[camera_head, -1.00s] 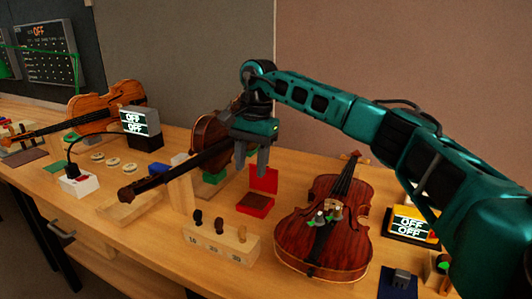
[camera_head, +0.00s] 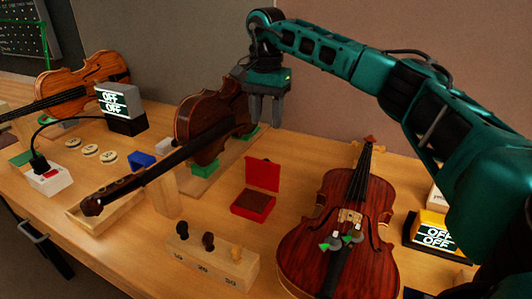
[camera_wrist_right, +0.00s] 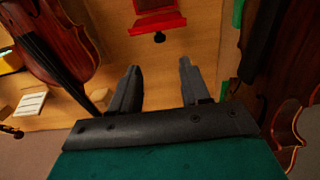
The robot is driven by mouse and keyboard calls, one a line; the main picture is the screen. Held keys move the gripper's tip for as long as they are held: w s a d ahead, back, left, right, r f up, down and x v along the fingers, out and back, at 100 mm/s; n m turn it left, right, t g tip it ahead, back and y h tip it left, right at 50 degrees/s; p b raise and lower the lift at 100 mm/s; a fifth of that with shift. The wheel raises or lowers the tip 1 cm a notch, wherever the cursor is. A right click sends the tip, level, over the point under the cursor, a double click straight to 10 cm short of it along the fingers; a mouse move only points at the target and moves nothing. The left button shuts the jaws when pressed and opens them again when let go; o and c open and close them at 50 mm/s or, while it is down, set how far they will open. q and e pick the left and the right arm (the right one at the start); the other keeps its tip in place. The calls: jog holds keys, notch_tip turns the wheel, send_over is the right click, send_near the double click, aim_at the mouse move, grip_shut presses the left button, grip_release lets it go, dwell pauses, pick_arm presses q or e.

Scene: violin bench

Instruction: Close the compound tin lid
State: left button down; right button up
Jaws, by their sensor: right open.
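The red compound tin (camera_head: 253,206) stands on the bench between the dark violin and the red-brown violin. Its lid (camera_head: 262,174) is raised, and a brown block shows inside. My right gripper (camera_head: 265,122) is open and empty, beyond the lid and apart from it in the head view. The wrist view cuts off part of the tin. My left gripper is in neither view.
The dark violin (camera_head: 196,120) lies on green blocks, left of the gripper. A red-brown violin (camera_head: 340,235) lies right of the tin. A wooden block with several pegs (camera_head: 215,262) stands in front. Bare bench surrounds the tin closely.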

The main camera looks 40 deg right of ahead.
aim_at(264, 173)
notch_tip(264, 173, down, 11)
jog(key=shift+f, duration=0.2)
jog(key=shift+c, duration=0.2)
grip_shut()
dwell(0.4)
